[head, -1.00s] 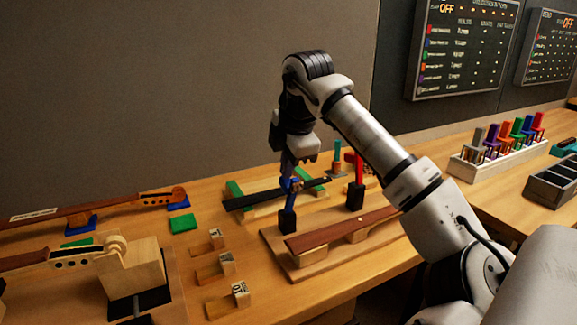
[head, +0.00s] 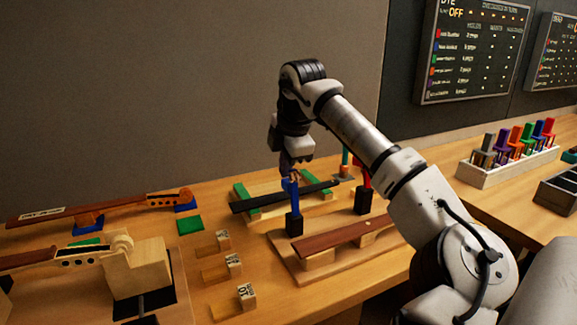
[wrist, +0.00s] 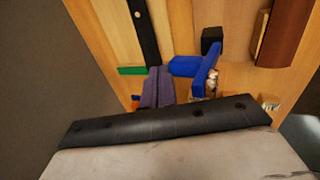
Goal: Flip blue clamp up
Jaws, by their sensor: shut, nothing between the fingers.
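The blue clamp (head: 293,198) stands on a black block (head: 294,225) at the left end of a wooden fixture, and its blue lever looks upright. In the wrist view the blue lever (wrist: 206,62) shows right of a blue block-like part, with the black block beyond. My gripper (head: 292,172) points down at the top of the lever and overlaps it. Its purple-grey fingers (wrist: 157,88) are together and empty, left of the clamp in the wrist view. I cannot tell whether they touch the lever.
A red clamp (head: 363,190) stands to the right, partly behind my arm. A brown fingerboard (head: 325,238) lies in front, and a black one (head: 283,197) lies on green-ended supports behind. Several small wooden blocks lie left. A rack of coloured clamps (head: 510,160) stands right.

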